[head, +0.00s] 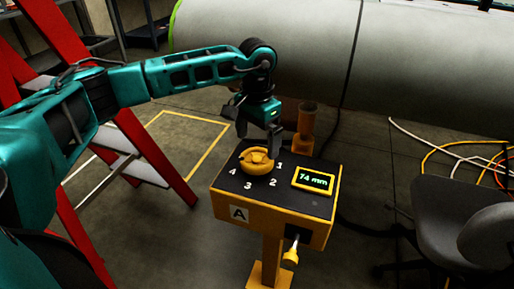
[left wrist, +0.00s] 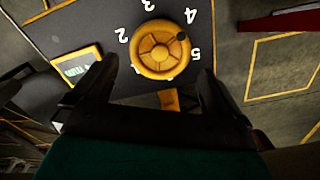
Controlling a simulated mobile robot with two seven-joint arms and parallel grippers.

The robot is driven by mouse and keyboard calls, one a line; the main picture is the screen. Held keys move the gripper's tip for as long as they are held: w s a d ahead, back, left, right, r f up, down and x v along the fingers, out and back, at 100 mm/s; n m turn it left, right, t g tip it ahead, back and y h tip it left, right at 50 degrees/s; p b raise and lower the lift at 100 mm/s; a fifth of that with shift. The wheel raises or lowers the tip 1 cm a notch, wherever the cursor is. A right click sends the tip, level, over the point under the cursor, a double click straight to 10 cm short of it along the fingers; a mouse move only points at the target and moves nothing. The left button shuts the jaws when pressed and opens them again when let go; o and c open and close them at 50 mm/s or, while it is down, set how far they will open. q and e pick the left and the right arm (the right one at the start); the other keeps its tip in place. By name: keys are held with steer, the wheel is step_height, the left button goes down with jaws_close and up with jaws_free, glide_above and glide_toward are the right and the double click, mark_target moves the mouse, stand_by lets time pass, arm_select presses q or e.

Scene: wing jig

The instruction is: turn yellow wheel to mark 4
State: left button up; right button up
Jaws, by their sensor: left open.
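The yellow wheel (head: 257,161) lies on the dark top of the yellow console (head: 222,202). Marks 1, 2, 3 and 4 show around it in the head view. In the left wrist view the wheel (left wrist: 160,52) shows spokes and a dark spot on its rim, which points between marks 4 (left wrist: 190,15) and 5 (left wrist: 196,53). My left gripper (head: 258,140) is open just above the wheel, with its fingers apart on either side. In the left wrist view no finger clearly touches the wheel. My right gripper is not in view.
A display (head: 313,179) reading 74 mm sits right of the wheel. A yellow-handled lever (head: 290,257) is on the console front. A red ladder (head: 150,150) is left, a grey chair (head: 465,225) right, and a large pale cylinder (head: 430,60) behind.

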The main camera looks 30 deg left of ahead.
mark_target(257, 157)
arm_select(q)
step_height(257, 157, up, 8)
steer(key=p, duration=0.1)
steer(key=shift+f, duration=0.25)
